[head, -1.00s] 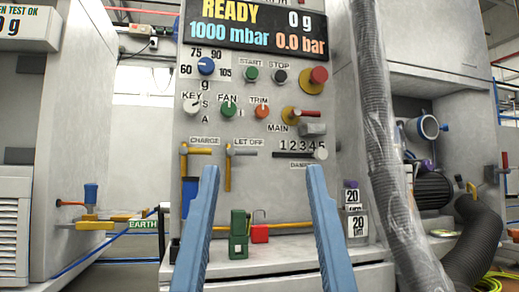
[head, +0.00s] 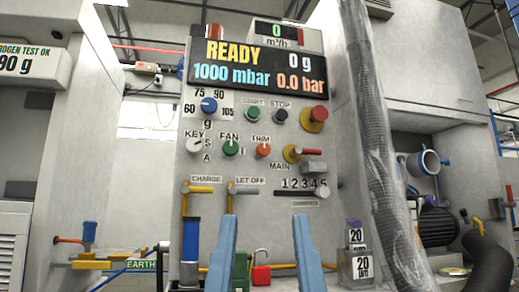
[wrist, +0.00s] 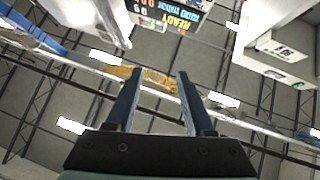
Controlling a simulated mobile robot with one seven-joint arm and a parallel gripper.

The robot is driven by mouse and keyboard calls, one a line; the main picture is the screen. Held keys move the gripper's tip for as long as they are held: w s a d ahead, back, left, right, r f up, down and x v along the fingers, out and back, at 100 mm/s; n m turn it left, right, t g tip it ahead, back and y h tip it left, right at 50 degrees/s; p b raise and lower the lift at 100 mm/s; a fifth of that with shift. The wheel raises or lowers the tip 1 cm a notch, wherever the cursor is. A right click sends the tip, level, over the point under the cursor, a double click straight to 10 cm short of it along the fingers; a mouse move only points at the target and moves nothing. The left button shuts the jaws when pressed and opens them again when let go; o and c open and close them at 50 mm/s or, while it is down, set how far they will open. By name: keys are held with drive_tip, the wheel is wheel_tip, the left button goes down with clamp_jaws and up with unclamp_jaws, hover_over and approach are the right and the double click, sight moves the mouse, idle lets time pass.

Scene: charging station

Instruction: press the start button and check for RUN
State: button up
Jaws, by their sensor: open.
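The green start button (head: 253,112) sits on the grey panel under a START label, left of the dark stop button (head: 280,116). The display (head: 255,66) above reads READY, 0 g, 1000 mbar and 0.0 bar. My gripper (head: 261,218) is open and empty, low in front of the panel and well below the start button. In the wrist view my gripper (wrist: 155,74) points up toward the ceiling, with part of the display (wrist: 175,14) at the top edge. The start button is not visible there.
A red emergency knob (head: 318,114) is right of the stop button. The blue dial (head: 208,105), key switch (head: 195,146), green fan knob (head: 231,147) and orange trim knob (head: 263,150) are nearby. A wrapped grey hose (head: 375,150) hangs at the panel's right.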

clamp_jaws()
idle(1.4)
